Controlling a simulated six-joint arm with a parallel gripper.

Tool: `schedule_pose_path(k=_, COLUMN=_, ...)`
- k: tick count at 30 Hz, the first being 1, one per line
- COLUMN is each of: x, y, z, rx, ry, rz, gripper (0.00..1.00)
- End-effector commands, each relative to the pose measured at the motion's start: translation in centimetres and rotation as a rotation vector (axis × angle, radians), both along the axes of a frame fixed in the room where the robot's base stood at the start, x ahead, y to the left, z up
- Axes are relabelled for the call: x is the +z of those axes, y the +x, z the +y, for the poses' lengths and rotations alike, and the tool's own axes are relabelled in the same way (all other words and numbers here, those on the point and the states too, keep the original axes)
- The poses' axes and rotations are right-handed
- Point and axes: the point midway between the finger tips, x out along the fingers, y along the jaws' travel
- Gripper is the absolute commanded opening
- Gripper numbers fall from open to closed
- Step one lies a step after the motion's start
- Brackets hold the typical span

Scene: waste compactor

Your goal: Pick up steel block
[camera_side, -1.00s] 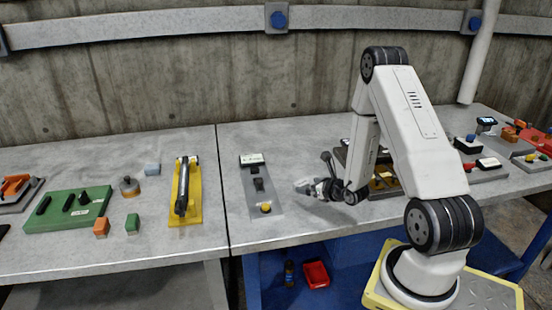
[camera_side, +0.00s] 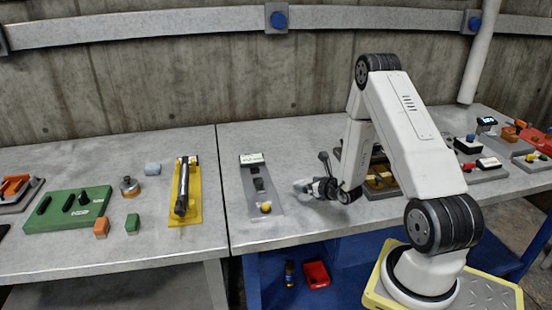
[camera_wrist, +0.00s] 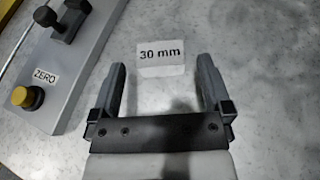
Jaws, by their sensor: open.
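A small blue-grey block (camera_side: 152,169), which looks like the steel block, lies on the left table in the side view. My gripper (camera_side: 303,186) is low over the right table, well to the right of that block. In the wrist view my gripper (camera_wrist: 161,68) is open, with two dark fingers spread apart and nothing between them. A flat white "30 mm" label (camera_wrist: 162,57) lies on the tabletop ahead of the fingers. No block shows in the wrist view.
A grey device (camera_side: 262,187) with a yellow button stands left of my gripper; its "ZERO" label (camera_wrist: 46,76) shows in the wrist view.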

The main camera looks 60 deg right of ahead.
Motion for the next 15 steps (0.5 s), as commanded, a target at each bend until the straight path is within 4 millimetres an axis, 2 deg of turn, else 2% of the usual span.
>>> schedule_pose_path(k=15, x=-1.6, y=3.8, z=-1.5, rx=0.001, ry=-0.001, rz=0.000, gripper=1.00)
